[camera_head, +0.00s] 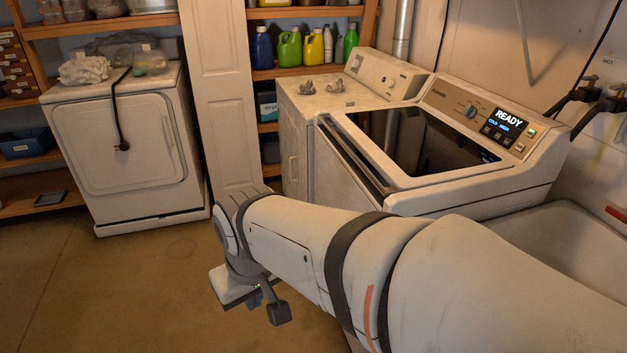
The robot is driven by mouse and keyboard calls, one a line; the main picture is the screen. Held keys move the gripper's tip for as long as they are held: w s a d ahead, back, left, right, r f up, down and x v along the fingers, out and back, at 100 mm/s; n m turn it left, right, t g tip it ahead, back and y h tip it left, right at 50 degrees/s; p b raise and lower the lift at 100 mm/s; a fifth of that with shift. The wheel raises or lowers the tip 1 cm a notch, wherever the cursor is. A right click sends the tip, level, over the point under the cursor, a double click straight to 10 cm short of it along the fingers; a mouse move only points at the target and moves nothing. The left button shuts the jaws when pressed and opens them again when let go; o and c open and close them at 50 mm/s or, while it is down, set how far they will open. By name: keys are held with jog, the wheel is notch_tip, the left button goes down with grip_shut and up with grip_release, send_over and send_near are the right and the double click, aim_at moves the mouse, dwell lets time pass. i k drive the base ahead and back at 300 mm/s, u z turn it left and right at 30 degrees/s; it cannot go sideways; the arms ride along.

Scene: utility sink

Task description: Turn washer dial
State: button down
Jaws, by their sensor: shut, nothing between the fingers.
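The washer (420,195) stands right of centre, with a dark glass lid (425,150) on top. Its dial (470,111) is a small grey knob on the tan control panel at the back, left of a display (508,120) that reads READY. The dial's pointer is too small to read. My gripper (278,313) hangs low over the floor at the lower left of centre, in front of the washer and well away from the dial. It is shut and empty. My arm covers the washer's lower front.
A utility sink (575,235) adjoins the washer on the right, below wall taps (607,100). Another machine with a knob (390,83) stands behind the washer. A white dryer (125,145) stands at the left. Bottles (289,50) line a shelf. The left floor is clear.

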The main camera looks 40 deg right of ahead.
aim_at(470, 112)
jog(key=u, duration=0.15)
jog(key=k, duration=0.4)
jog(key=z, duration=1.8)
jog(key=i, duration=1)
jog(key=z, duration=1.6)
jog(key=k, duration=1.3)
jog(key=u, duration=0.45)
